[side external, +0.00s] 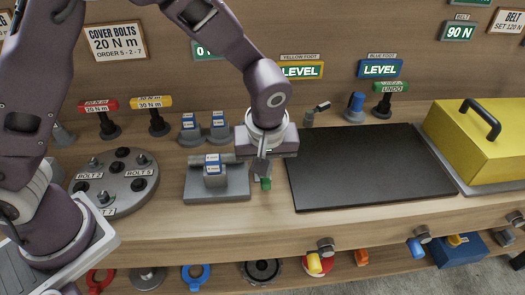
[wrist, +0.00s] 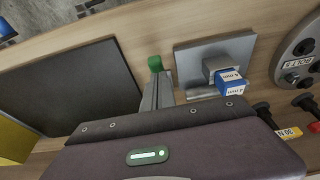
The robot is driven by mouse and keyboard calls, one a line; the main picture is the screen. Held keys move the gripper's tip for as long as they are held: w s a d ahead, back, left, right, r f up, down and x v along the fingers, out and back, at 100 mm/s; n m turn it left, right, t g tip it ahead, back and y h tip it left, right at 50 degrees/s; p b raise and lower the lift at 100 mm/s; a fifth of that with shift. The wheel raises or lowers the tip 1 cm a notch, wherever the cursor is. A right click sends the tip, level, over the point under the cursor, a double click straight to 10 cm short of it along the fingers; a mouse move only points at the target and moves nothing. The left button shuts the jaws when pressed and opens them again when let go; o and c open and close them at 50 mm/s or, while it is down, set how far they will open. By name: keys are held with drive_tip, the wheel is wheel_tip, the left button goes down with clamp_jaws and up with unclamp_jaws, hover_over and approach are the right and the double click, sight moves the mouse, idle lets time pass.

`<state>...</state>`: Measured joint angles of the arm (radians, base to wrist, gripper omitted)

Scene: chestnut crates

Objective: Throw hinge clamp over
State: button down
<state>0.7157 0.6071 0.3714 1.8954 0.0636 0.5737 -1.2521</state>
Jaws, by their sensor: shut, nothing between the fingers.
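My gripper (side external: 263,172) points down at the work surface, just right of the grey fixture plate (side external: 230,193). Its fingers are shut and look empty; they also show in the wrist view (wrist: 157,92). A small green-ended part (side external: 266,184) is right at the fingertips, and its green end shows in the wrist view (wrist: 155,63). It may be the hinge clamp, but its body is mostly hidden by the fingers, and I cannot tell if they touch. A blue-and-white labelled block (side external: 212,165) stands on the fixture plate; it also shows in the wrist view (wrist: 231,80).
A black mat (side external: 365,165) lies right of my gripper, with a yellow lidded box (side external: 480,140) beyond. A round bolt plate (side external: 115,182) is at left. Two labelled blocks (side external: 190,128), a small grey lever post (side external: 309,118) and a blue knob (side external: 356,106) stand behind.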

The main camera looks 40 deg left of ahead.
drive_tip(key=shift+w+a+r, duration=0.25)
drive_tip(key=shift+r, duration=0.4)
drive_tip(key=shift+w+a+r, duration=0.2)
drive_tip(key=shift+w+r, duration=0.05)
drive_tip(key=shift+r, duration=0.35)
drive_tip(key=s+d+r, duration=0.5)
drive_tip(key=s+d, duration=0.1)
drive_tip(key=shift+a, duration=0.1)
drive_tip(key=s+a+r+m+h, duration=0.25)
drive_tip(key=s+a+r, duration=0.35)
drive_tip(key=a+r, duration=0.45)
drive_tip(key=s+a+m+t, duration=0.3)
drive_tip(key=s+a+m, duration=0.3)
drive_tip(key=s, duration=0.4)
drive_tip(key=shift+s+a+r, duration=0.15)
drive_tip(key=shift+s+r, duration=0.15)
drive_tip(key=shift+s, duration=0.1)
drive_tip(key=shift+m+y, duration=0.25)
